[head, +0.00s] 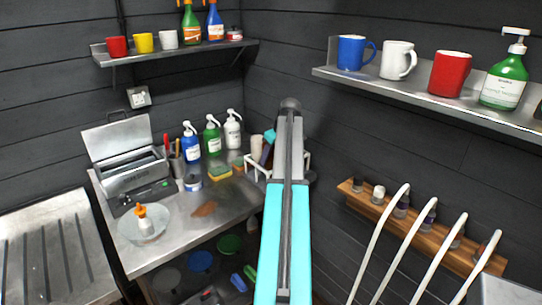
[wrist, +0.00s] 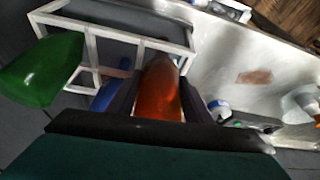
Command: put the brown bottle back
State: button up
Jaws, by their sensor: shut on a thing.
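The brown bottle (wrist: 160,92) is amber and sits between the two dark fingers of my gripper (wrist: 158,80) in the wrist view. My gripper is shut on it. Its far end meets the edge of a white-framed rack (wrist: 95,48) in that view; I cannot tell whether they touch. A green bottle (wrist: 40,72) and a blue thing (wrist: 106,97) are at the rack's left and lower side. In the head view the white rack (head: 251,170) stands at the counter's right end, partly behind my arm. The brown bottle and my gripper are hidden there.
Bottles, sponges, a glass bowl (head: 143,223) and a steel box (head: 134,170) crowd the steel counter (head: 228,192). Wall shelves (head: 415,94) hold mugs and spray bottles. A wooden rail (head: 455,253) with white hoses is at the right. A brown patch (head: 204,209) marks the counter's front.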

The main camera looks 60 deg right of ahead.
jog(key=shift+f, duration=0.1)
jog(key=o, duration=1)
jog(key=shift+b+v, duration=1.15)
jog(key=shift+v, duration=2.75)
